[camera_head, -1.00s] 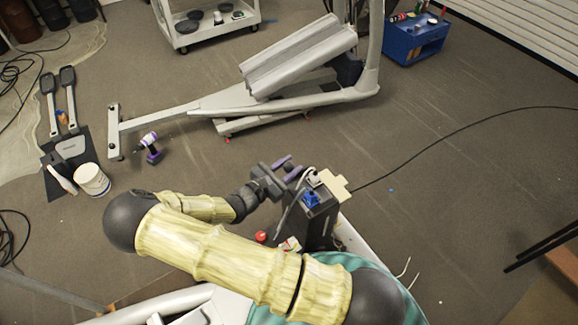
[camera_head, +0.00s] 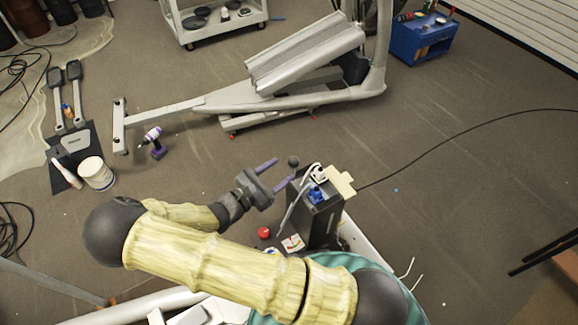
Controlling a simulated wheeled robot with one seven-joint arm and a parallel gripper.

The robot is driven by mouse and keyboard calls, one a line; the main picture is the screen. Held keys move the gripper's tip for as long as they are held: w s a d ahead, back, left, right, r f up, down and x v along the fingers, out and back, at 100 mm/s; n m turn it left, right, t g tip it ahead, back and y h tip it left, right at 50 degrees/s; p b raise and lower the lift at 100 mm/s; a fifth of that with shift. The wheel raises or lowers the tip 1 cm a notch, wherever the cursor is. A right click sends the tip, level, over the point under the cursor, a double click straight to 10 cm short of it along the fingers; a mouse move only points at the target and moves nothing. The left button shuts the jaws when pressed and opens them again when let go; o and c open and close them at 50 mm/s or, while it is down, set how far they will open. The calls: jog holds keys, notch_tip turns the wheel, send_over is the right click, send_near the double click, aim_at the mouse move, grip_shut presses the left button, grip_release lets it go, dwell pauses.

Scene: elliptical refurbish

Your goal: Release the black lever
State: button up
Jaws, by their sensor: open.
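The black lever (camera_head: 293,161) shows as a small dark round knob at the upper left of the black box-shaped unit (camera_head: 322,228) in the head view. Its shaft is hard to make out. My gripper (camera_head: 286,168) is open, with its two purple fingers apart and pointing to the upper right. The knob is just past the fingertips, and no hold on it is visible. Whether a finger still touches the lever cannot be told.
A blue connector (camera_head: 317,195), a white cable and a beige plate (camera_head: 341,183) are on top of the unit. A red button (camera_head: 263,232) is below my gripper. The grey exercise machine (camera_head: 300,73) stands beyond, with a purple drill (camera_head: 156,143) on open floor.

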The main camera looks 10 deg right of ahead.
jog(key=b+v, duration=0.2)
jog(key=v, duration=0.9)
jog(key=shift+r, duration=0.1)
jog(key=s+d+m+g+y, duration=0.5)
jog(key=d+m+g+y, duration=0.3)
jog(key=d+m+g, duration=0.25)
jog(key=s+d+r+m+t+y, duration=0.1)
jog(key=d+r+m+t+y, duration=0.3)
jog(key=r+m+y, duration=0.3)
notch_tip(320, 180, up, 3)
jog(key=d+m, duration=0.1)
jog(key=m, duration=0.3)
jog(key=shift+s+d+y, duration=0.2)
jog(key=shift+y, duration=0.2)
